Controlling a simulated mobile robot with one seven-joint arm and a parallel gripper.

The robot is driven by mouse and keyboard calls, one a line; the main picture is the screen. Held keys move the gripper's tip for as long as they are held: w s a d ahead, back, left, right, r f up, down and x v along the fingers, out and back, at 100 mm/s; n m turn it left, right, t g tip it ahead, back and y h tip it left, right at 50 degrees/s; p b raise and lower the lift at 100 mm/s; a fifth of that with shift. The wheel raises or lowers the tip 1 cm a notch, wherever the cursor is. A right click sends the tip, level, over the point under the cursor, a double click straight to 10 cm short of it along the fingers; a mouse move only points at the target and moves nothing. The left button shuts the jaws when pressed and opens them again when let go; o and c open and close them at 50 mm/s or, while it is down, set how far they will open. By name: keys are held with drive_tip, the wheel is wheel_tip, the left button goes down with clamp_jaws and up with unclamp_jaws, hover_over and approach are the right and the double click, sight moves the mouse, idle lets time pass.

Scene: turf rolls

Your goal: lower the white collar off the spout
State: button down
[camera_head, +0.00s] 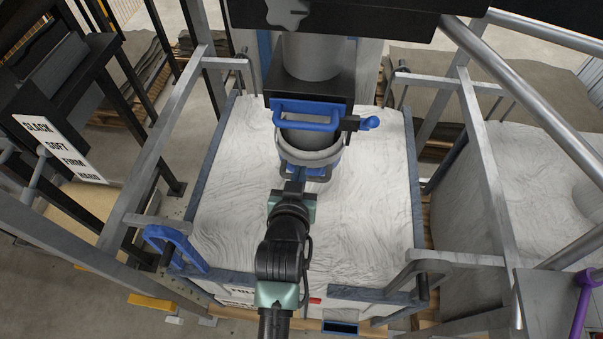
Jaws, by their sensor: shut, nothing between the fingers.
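The white collar (311,158) is a pale ring around the lower end of the spout. It sits against a blue band with dark loops below. The grey spout (310,58) comes down from above through a black block (308,93) with a blue handle (306,117) in front. A blue-ended lever (369,123) sticks out at the right. My gripper (296,178) is shut at the front of the collar, close to a dark loop under it. I cannot tell whether they touch. The collar's far side is hidden by the spout.
A large white bulk bag (235,190) fills the space below the spout, inside a grey metal frame (185,110). A dark rack with a sign (58,150) is at the left. Another white bag (520,190) is at the right.

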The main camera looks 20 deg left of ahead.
drive_tip(key=w+f, duration=0.3)
drive_tip(key=f, duration=0.3)
drive_tip(key=shift+a+p, duration=0.4)
drive_tip(key=shift+a, duration=0.05)
drive_tip(key=shift+w, duration=0.1)
wheel_tip(320, 180, down, 12)
drive_tip(key=b, duration=1)
drive_tip(key=shift+r+b, duration=0.2)
drive_tip(key=shift+b, duration=0.15)
